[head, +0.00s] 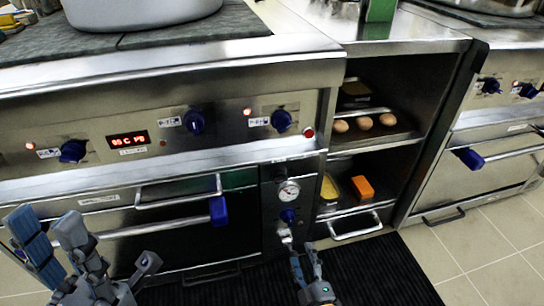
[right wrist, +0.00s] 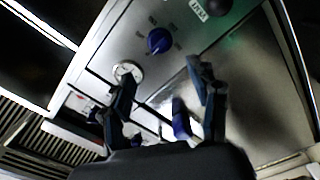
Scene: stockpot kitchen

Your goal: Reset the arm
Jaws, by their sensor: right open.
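My left gripper (head: 98,238) is at the lower left of the head view, its blue-grey fingers spread and nothing visible between them. It is in front of the stove's oven door. My right gripper (head: 302,254) is low in the middle of the head view, in front of the narrow panel with a gauge (head: 288,191) and a blue knob (head: 288,216). In the right wrist view the right gripper (right wrist: 162,72) has its two fingers apart and empty. The stove front shows beyond them; contact with it cannot be told.
The oven door has a metal handle and a blue grip (head: 218,211). Right of the panel, open shelves hold several eggs (head: 364,123) and an orange block (head: 362,187). A large pot (head: 140,12) stands on the stove. A dark mat (head: 380,270) covers the floor.

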